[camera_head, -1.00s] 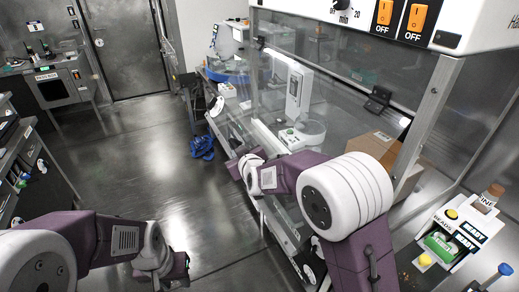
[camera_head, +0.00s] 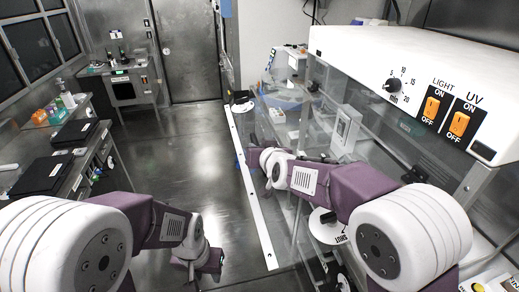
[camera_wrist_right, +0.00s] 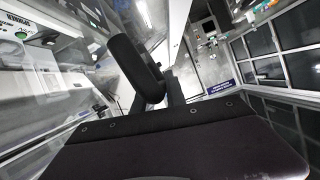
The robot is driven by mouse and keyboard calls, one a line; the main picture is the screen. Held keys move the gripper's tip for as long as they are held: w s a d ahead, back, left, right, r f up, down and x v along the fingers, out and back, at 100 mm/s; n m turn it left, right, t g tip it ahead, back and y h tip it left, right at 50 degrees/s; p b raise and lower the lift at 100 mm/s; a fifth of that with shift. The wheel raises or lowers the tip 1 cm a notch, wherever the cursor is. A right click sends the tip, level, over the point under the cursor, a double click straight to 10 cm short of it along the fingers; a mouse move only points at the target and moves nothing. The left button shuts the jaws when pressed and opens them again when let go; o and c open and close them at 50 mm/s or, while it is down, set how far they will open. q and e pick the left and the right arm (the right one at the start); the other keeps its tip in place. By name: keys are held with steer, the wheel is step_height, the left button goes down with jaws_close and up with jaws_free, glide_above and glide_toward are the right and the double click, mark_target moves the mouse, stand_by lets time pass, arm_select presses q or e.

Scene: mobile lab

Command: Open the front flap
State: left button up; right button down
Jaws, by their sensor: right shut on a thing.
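The front flap is a clear panel on the glass-sided cabinet (camera_head: 400,60). Its long white edge strip (camera_head: 250,195) runs from far to near, standing out left of the cabinet over the floor. My right gripper (camera_head: 254,158) is at this strip, shut on the flap's edge; its fingertips are hard to make out in the head view. In the right wrist view its dark fingers (camera_wrist_right: 155,85) are close together, with a pale strip beyond them. My left gripper (camera_head: 210,260) hangs low over the floor, away from the flap; its opening is unclear.
A side bench (camera_head: 75,150) stands left. The floor (camera_head: 175,130) between is clear.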

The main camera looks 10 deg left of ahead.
steer(key=shift+r, duration=0.45)
steer(key=c, duration=1.4)
jaws_free()
steer(key=shift+o, duration=0.2)
steer(key=shift+a, duration=0.1)
steer(key=p+v, duration=0.1)
steer(key=v, duration=0.7)
steer(key=shift+s+r, duration=0.2)
steer(key=shift+s+d, duration=0.2)
steer(key=shift+s, duration=0.1)
